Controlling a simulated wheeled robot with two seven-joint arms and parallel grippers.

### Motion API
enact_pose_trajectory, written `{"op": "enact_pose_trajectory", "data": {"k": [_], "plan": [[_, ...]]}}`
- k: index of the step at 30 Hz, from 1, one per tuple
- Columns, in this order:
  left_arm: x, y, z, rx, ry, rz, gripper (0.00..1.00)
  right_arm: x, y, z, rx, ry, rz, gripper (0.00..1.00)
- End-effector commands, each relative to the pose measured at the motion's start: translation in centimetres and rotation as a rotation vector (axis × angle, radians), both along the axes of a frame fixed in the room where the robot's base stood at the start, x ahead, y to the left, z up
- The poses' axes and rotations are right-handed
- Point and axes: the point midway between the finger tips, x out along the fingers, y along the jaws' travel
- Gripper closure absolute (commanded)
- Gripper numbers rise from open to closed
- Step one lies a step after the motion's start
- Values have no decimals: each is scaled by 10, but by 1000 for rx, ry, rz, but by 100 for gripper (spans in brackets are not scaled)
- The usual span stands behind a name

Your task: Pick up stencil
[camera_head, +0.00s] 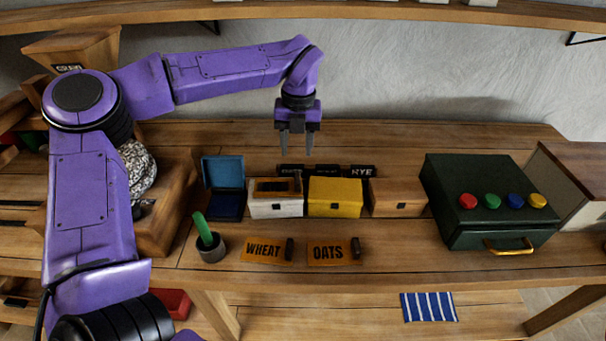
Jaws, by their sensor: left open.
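Two orange plates lettered WHEAT (263,250) and OATS (328,251) lie near the bench's front edge, each with a dark block at its right end. Black plates with white lettering stand behind the boxes; the right one reads RYE (362,171), and the others are partly hidden. I cannot tell for certain which of these is the stencil. My left gripper (296,147) is open and empty, pointing down above the back of the bench, behind the white box and near the black plates. My right gripper is not in view.
A blue open box (223,174), white box (276,206), yellow box (335,198) and wooden box (396,197) stand in a row. A dark green cabinet (470,175) with coloured knobs stands right. A grey cup (211,252) holds a green stick.

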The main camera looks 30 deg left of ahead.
Motion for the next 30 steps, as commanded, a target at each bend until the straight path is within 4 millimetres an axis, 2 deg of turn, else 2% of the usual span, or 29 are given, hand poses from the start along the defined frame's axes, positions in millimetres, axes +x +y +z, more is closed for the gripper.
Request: {"op": "enact_pose_trajectory", "data": {"k": [2,5,9,14,18,21,29,30], "plan": [[-2,0,6,-40,-9,28,53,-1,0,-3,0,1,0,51],[-7,0,-2,-54,-11,39,53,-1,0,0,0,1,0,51],[-12,2,-26,-52,-16,40,53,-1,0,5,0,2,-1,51],[-6,1,-46,-50,-10,40,53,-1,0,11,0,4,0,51],[-6,-1,-73,-48,-4,37,53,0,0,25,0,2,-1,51],[-5,-2,-90,-49,-6,38,53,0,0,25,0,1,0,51],[-4,-2,-96,-49,-9,36,53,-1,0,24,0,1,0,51],[-4,-2,-96,-49,-9,36,66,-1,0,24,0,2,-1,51]]}}
